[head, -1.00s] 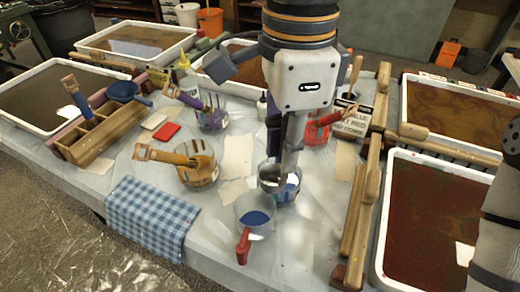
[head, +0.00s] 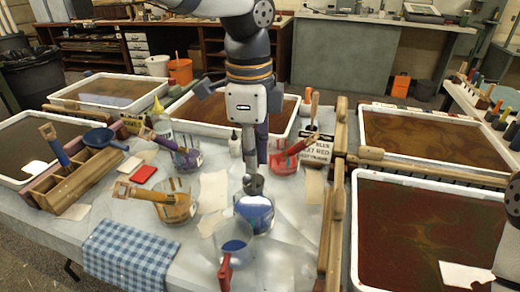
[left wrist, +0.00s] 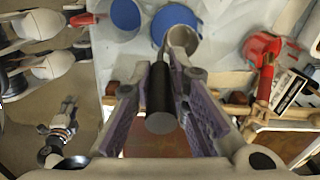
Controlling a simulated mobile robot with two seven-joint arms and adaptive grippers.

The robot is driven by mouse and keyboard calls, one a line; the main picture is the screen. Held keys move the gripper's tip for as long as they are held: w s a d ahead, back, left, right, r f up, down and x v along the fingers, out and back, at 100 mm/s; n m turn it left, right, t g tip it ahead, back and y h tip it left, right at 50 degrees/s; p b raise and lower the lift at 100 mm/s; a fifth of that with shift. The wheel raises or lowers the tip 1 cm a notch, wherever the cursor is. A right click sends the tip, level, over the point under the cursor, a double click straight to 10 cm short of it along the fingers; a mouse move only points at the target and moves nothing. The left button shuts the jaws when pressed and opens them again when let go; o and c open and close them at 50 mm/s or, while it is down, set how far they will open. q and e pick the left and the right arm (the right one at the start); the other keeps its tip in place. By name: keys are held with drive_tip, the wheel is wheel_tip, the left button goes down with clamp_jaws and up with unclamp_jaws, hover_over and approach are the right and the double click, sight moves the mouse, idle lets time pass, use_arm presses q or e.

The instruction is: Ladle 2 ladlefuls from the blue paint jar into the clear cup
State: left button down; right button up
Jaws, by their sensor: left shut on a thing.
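My left gripper (head: 257,150) is shut on the dark handle of a ladle (left wrist: 160,100), above the middle of the table. The ladle's steel bowl (head: 253,185) is at the upper rim of the blue paint jar (head: 262,222); I cannot tell its exact height or what it holds. The jar is clear, with blue paint inside. The clear cup (head: 236,256), with a red handle (head: 225,272), stands in front and slightly left of the jar and holds some blue paint. The jar (left wrist: 160,28) and cup (left wrist: 125,14) also show in the left wrist view. My right gripper is out of view.
An ochre paint jar (head: 175,208), a purple one (head: 187,158) and a red one (head: 283,160) stand around. Wooden bars (head: 336,215) and a marbling tray (head: 355,235) lie to the right. A checked cloth (head: 128,252) hangs over the front edge.

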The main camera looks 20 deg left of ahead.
sight(254, 185)
use_arm(q)
wheel_tip(254, 185, down, 4)
drive_tip(key=shift+r+b, duration=0.25)
drive_tip(key=shift+b, duration=0.1)
drive_tip(key=shift+f, duration=2.9)
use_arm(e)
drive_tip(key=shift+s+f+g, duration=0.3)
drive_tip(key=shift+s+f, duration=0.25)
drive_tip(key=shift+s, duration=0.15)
use_arm(q)
drive_tip(key=shift+r+p, duration=0.6)
drive_tip(key=shift+r, duration=4.7)
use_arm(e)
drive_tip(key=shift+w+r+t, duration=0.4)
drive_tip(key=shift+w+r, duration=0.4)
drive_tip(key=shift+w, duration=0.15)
use_arm(q)
drive_tip(key=shift+s+d, duration=0.1)
